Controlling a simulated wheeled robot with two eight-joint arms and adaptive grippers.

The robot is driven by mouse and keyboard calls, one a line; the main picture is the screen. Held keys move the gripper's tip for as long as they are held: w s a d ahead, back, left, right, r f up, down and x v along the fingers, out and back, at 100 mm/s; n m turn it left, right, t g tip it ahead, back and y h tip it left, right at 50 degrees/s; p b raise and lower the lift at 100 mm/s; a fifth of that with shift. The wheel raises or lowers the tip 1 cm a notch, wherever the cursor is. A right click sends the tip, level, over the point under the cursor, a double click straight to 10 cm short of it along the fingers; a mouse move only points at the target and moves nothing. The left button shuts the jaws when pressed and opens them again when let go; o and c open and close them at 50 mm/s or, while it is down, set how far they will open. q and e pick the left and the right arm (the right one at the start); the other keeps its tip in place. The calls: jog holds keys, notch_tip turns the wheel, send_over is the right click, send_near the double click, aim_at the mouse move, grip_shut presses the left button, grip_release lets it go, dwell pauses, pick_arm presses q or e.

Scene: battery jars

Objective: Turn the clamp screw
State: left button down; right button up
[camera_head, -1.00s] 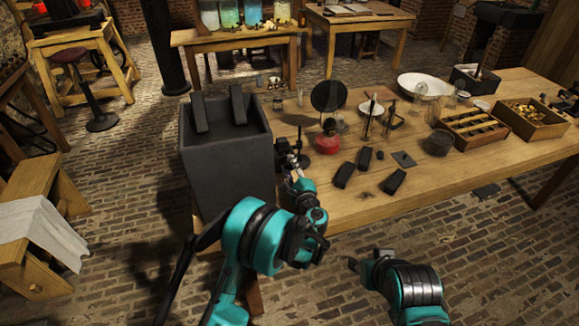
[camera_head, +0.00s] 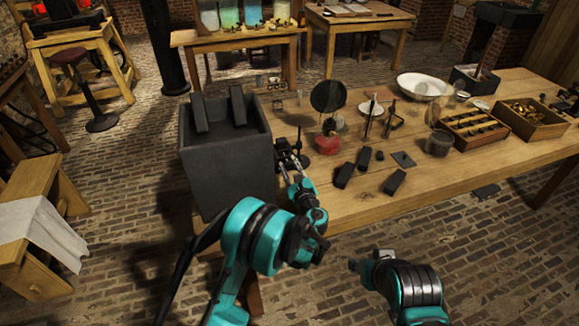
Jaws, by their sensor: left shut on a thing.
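A small dark stand with a clamp (camera_head: 303,158) stands on the near left of the long table, just right of the big grey jar. My left gripper (camera_head: 289,161) reaches up to it from below and is shut at its left side, on what appears to be the clamp screw. The screw is too small and too covered by the fingers to make out.
The tall grey jar (camera_head: 225,165) stands close on the left of my left gripper. A red-based item (camera_head: 327,145) and dark blocks (camera_head: 343,175) lie to the right on the table (camera_head: 440,178). Open wooden boxes (camera_head: 532,120) stand further right.

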dwell(0.4)
pick_arm(q)
jog(key=c, duration=1.2)
grip_release()
jog(key=shift+o, duration=0.2)
jog(key=v, duration=1.2)
jog(key=shift+s+d, duration=0.1)
